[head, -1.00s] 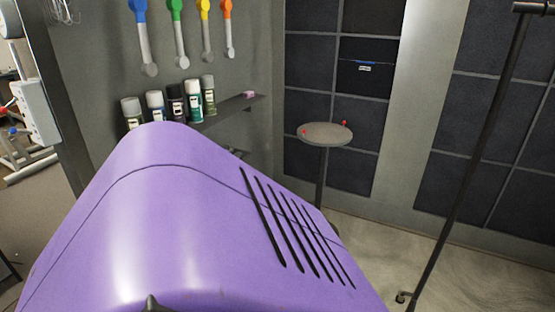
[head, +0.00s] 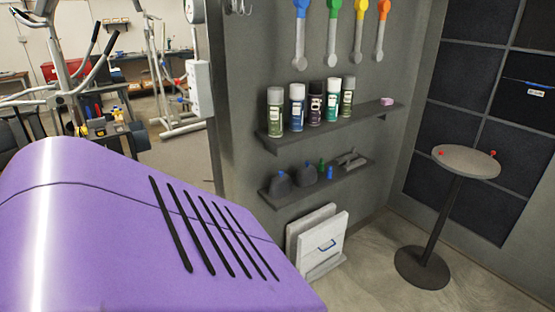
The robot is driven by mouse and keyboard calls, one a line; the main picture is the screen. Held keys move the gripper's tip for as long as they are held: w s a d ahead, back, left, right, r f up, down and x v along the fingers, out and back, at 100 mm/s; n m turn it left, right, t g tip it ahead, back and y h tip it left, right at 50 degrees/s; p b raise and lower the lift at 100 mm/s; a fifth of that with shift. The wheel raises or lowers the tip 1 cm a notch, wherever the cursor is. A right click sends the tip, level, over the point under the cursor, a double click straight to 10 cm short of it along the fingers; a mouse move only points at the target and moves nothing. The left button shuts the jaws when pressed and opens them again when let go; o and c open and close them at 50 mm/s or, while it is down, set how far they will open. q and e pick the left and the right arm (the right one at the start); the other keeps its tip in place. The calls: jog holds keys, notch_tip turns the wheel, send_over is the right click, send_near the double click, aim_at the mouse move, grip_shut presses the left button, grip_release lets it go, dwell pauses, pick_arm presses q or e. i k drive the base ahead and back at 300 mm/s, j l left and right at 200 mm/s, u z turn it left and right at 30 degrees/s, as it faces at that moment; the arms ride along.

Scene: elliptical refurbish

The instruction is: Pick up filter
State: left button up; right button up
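Nothing in the head view can be named as the filter with certainty. Flat whitish square panels (head: 322,240) lean upright against the grey wall on the floor, below the shelves; the front one has a blue outlined mark, and these may be filters. A large purple cover (head: 120,235) with several black slots fills the lower left, close to the camera, and hides the floor behind it. Neither of my grippers is in view.
An upper shelf (head: 390,113) holds several spray cans (head: 315,103). A lower shelf (head: 362,170) holds dark containers and small bottles. A round stand (head: 467,160) is at the right, with open floor (head: 375,275) before it. Gym equipment (head: 80,90) stands at back left.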

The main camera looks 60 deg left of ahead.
aim_at(317, 245)
jog(key=u, duration=1.8)
jog(key=i+l+u, duration=0.15)
jog(key=u, duration=0.35)
jog(key=i+l+u, duration=0.15)
jog(key=l+u, duration=0.15)
jog(key=u, duration=0.15)
jog(key=i+l+u, duration=0.2)
jog(key=l, duration=0.3)
jog(key=l+u, duration=0.25)
jog(key=l, duration=0.25)
jog(key=i+l, duration=0.1)
jog(key=l, duration=0.7)
jog(key=i+l+u, duration=0.1)
jog(key=l, duration=1.45)
jog(key=i+u, duration=0.05)
jog(key=i, duration=0.05)
